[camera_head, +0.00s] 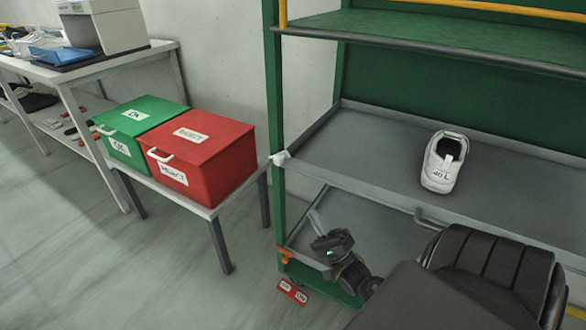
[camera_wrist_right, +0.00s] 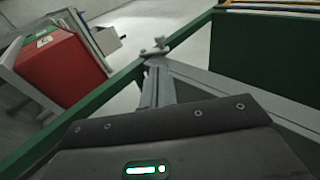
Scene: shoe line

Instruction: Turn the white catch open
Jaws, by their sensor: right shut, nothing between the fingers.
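The white catch (camera_head: 279,158) sits on the green post at the left front corner of the middle grey shelf (camera_head: 330,178). My right gripper (camera_head: 315,218) is below and a little right of the catch, apart from it in the head view. Its fingers are together and empty, pointing up toward the post. In the right wrist view, the catch (camera_wrist_right: 155,47) appears just beyond the fingertips (camera_wrist_right: 158,68); whether they touch it is unclear there. My left gripper is not in view.
A white shoe (camera_head: 444,163) stands on the middle shelf. An orange catch (camera_head: 285,255) is lower on the post, with red tags (camera_head: 292,291) below it. Green (camera_head: 147,113) and red (camera_head: 215,143) boxes stand on a side table to the left.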

